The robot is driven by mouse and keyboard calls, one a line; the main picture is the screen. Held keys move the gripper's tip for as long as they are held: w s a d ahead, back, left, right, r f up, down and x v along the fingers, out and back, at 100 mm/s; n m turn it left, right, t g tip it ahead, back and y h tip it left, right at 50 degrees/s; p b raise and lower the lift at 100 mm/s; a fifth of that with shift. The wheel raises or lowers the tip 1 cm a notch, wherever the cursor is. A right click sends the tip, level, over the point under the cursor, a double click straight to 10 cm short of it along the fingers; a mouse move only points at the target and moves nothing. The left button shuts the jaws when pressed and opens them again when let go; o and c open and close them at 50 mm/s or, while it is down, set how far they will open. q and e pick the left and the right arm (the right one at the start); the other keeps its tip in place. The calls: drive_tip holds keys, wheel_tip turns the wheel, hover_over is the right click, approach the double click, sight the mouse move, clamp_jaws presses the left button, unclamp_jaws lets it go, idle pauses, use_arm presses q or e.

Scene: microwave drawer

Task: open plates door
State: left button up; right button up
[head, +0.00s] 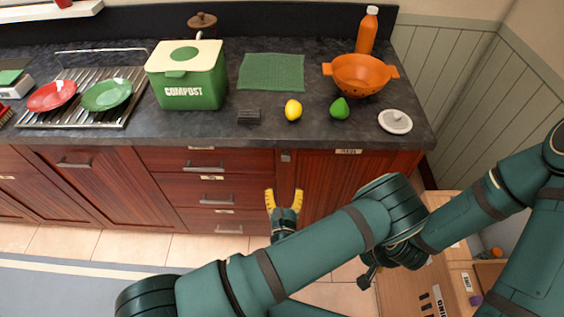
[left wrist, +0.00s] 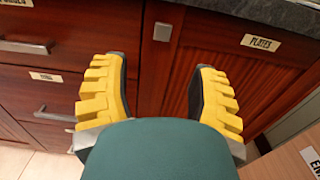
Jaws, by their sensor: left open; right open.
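The plates door (head: 335,185) is the reddish wood cupboard door at the right end of the counter, and it looks shut. Its "PLATES" label (left wrist: 275,46) is at the upper right in the left wrist view. A small square metal handle (left wrist: 162,31) sits at the door's upper left corner; it also shows in the head view (head: 286,156). My left gripper (head: 284,196) is open and empty, with yellow fingers pointing at the cabinet front below the handle. In the left wrist view its fingers (left wrist: 158,92) straddle the door's left edge.
Drawers (head: 208,190) with bar handles are left of the door. The counter (head: 220,122) holds a compost bin (head: 188,90), an orange colander (head: 360,75), a lemon (head: 293,110), a lime (head: 340,108) and a dish rack (head: 85,118). A cardboard box (head: 405,291) stands at lower right.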

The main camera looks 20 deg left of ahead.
sight(286, 159)
use_arm(q)
drive_tip(key=x, duration=0.7)
drive_tip(key=b+x, duration=0.1)
drive_tip(key=x, duration=0.6)
drive_tip(key=shift+d, duration=0.25)
clamp_jaws()
